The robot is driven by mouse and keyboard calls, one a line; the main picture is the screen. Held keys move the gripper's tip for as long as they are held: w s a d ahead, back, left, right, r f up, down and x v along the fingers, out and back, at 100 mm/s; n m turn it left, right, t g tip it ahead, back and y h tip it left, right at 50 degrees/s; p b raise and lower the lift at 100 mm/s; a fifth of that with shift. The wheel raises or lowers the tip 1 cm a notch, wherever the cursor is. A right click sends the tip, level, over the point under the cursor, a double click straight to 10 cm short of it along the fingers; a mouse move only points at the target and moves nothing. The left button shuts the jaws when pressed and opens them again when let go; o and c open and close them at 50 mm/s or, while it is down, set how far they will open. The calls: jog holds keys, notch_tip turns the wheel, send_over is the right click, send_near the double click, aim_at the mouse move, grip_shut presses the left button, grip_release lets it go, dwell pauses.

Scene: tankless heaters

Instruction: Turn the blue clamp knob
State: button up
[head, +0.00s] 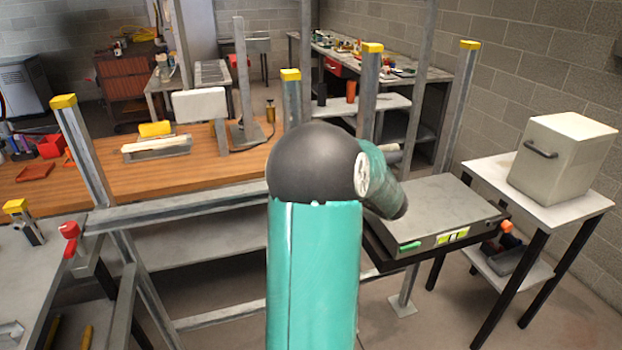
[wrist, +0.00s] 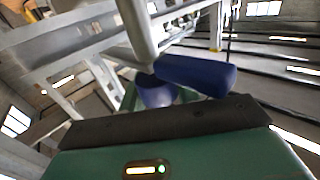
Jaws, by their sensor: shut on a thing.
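The blue clamp knob (wrist: 196,75) is close up in the wrist view, with a thick blue arm pointing right and a rounded blue part below it. A grey metal bar meets it from above. My gripper (wrist: 157,97) is at the knob, its green fingers on either side of the lower blue part and shut on it. The dark edge of my gripper's body hides the finger bases. In the head view my teal arm covers the middle, and neither the gripper nor the blue knob shows.
A grey metal frame with yellow-capped posts (head: 371,90) stands around my arm. A wooden workbench (head: 100,190) lies behind at left. A red clamp knob (head: 70,230) is at far left. A flat grey box (head: 440,210) and a white table (head: 575,205) stand at right.

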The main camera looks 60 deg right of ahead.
jog(key=shift+a+r+n+g+y, duration=0.1)
jog(key=shift+a+n+g+y, duration=0.1)
jog(key=shift+n+y, duration=1.1)
jog(key=shift+a+r+n+g+y, duration=0.15)
jog(key=shift+n+y, duration=0.55)
jog(key=shift+y, duration=1.1)
jog(key=o, duration=1)
jog(key=shift+f, duration=0.1)
jog(key=shift+s+d, duration=0.25)
jog(key=shift+s, duration=0.3)
jog(key=v, duration=1.2)
jog(key=shift+s+d, duration=0.25)
